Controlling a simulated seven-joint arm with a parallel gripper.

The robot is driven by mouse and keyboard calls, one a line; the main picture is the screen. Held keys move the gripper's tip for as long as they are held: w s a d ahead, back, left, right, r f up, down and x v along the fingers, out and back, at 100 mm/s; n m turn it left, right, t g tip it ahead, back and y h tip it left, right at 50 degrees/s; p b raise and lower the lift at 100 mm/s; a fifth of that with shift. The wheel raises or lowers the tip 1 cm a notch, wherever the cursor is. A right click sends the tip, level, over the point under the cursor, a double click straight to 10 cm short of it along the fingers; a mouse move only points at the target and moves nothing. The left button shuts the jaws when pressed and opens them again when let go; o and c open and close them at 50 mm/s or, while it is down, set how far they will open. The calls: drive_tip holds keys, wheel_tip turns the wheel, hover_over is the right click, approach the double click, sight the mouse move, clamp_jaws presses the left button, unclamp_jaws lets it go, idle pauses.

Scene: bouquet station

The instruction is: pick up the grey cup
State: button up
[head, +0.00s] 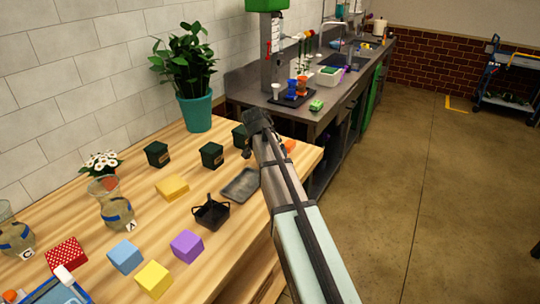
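A small pale cup (276,90), whitish-grey, stands at the left end of a dark tray (289,102) on the metal counter. I cannot tell for sure that it is the grey cup; no other grey cup stands out. A blue cup (291,88) and an orange cup (302,86) stand to its right. My gripper (257,121) is at the end of my outstretched arm, over the far end of the wooden table, nearer the camera than the pale cup and apart from it. Its fingers are dark and too small to tell whether they are open.
The metal counter (322,116) also holds a green sponge-like block (316,105) and a white tub (329,76). The wooden table (152,213) carries dark green pots (157,154), a grey tray (241,184), a black basket (211,213), coloured blocks and a potted plant (196,110).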

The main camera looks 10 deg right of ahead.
drive_tip(key=shift+c, duration=0.3)
drive_tip(key=c, duration=1.1)
drive_tip(key=shift+o, duration=0.2)
drive_tip(key=shift+r, duration=0.1)
